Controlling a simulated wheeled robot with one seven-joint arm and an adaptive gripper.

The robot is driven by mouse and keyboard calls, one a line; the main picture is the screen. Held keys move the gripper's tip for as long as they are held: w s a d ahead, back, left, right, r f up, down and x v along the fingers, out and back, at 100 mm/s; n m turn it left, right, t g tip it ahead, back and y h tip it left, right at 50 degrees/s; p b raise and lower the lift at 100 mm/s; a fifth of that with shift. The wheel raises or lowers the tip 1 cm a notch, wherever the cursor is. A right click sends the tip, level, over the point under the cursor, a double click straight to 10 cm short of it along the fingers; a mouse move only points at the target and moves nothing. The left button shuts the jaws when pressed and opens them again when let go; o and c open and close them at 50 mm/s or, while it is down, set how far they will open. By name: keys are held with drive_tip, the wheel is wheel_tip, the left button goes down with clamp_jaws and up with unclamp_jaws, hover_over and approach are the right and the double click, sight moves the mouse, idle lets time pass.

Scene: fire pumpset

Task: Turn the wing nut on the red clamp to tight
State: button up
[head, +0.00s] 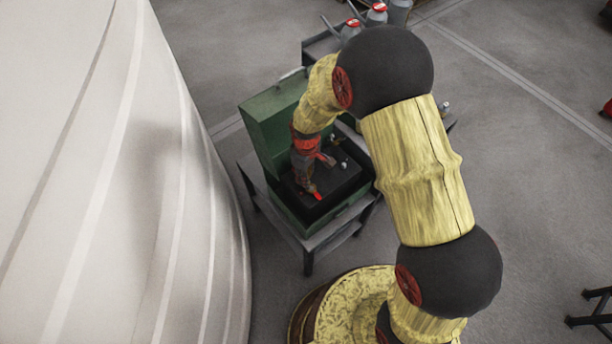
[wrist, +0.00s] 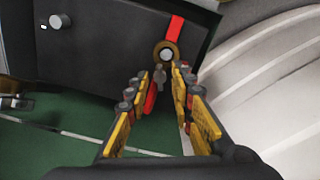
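The red clamp shows in the wrist view as a red strip (wrist: 175,28) on a dark panel, with a brass-coloured ring (wrist: 166,53) around a light round end. A small grey piece that looks like the wing nut (wrist: 159,74) is just below the ring, and a red piece (wrist: 150,98) hangs beside it. My gripper (wrist: 161,80) has its yellow-and-dark fingers apart, one on each side of the grey piece. I see no clear contact. In the head view my gripper (head: 303,182) points down into the green box, near a red part (head: 317,195).
The green box (head: 270,118) has its lid raised and stands on a grey metal table (head: 330,240). A large white ribbed tank (head: 120,180) is close on the left. Grey cans with red tops (head: 376,14) stand behind. Open floor lies to the right.

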drive_tip(key=shift+c, duration=0.9)
drive_tip(key=c, duration=0.4)
clamp_jaws()
drive_tip(key=shift+m, duration=0.4)
drive_tip(key=m+p, duration=0.1)
drive_tip(key=m, duration=0.1)
drive_tip(key=shift+r+m+p, duration=0.1)
drive_tip(key=shift+m+p, duration=0.2)
drive_tip(key=shift+m, duration=0.1)
drive_tip(key=m+p, duration=0.1)
drive_tip(key=m, duration=0.4)
drive_tip(key=shift+p, duration=0.3)
drive_tip(key=m+p, duration=0.1)
drive_tip(key=m, duration=0.5)
drive_tip(key=m+p, duration=0.1)
drive_tip(key=m, duration=0.4)
